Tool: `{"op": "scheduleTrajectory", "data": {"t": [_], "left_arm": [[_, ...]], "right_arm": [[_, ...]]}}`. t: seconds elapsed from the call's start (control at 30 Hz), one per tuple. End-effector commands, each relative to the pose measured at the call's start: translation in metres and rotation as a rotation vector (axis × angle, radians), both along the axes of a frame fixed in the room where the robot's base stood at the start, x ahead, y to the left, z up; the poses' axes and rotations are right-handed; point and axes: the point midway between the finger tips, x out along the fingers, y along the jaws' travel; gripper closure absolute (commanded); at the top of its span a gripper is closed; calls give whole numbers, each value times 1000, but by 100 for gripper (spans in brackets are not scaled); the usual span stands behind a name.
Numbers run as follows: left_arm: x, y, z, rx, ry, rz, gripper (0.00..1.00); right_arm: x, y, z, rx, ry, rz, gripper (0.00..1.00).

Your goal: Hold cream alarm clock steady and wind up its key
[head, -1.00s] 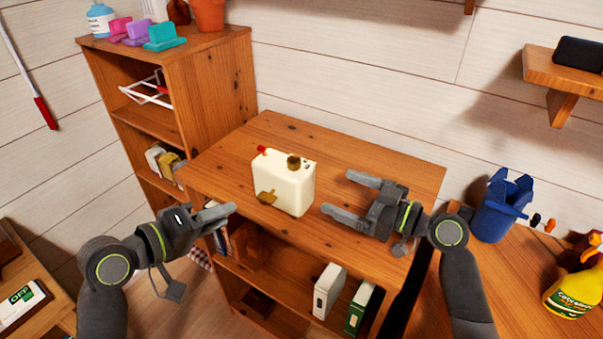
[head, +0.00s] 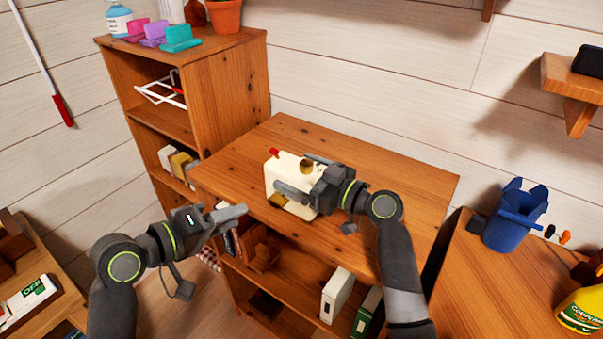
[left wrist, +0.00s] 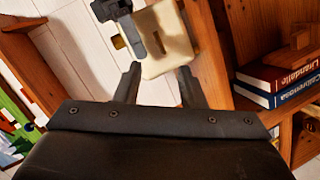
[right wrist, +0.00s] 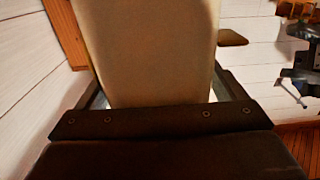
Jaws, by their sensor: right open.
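The cream alarm clock (head: 278,174) stands upright on the wooden shelf top (head: 395,180), with a red part and a brass part on its top. My left gripper (head: 228,212) is in front of the shelf, apart from the clock. In the left wrist view its fingers (left wrist: 158,85) are spread and empty.
A taller bookcase (head: 235,100) with bottles, coloured blocks and a pot stands at the back left. A blue bin (head: 513,222) stands on the right. The right part of the shelf top is clear.

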Motion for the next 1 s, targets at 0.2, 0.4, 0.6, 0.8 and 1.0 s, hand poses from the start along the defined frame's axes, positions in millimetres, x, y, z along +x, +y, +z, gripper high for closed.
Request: {"op": "scheduleTrajectory", "data": {"t": [0.2, 0.4, 0.6, 0.8, 1.0], "left_arm": [[0, 0, 0, 0, 0, 0, 64], [0, 0, 0, 0, 0, 0, 64], [0, 0, 0, 0, 0, 0, 64], [3, -1, -5, -3, 17, -24, 73], [13, -5, -26, -39, 105, -162, 73]], "right_arm": [[0, 0, 0, 0, 0, 0, 17], [0, 0, 0, 0, 0, -1, 43], [0, -1, 0, 0, 0, -1, 69], [0, -1, 0, 0, 0, -1, 71], [0, -1, 0, 0, 0, -1, 71]]}}
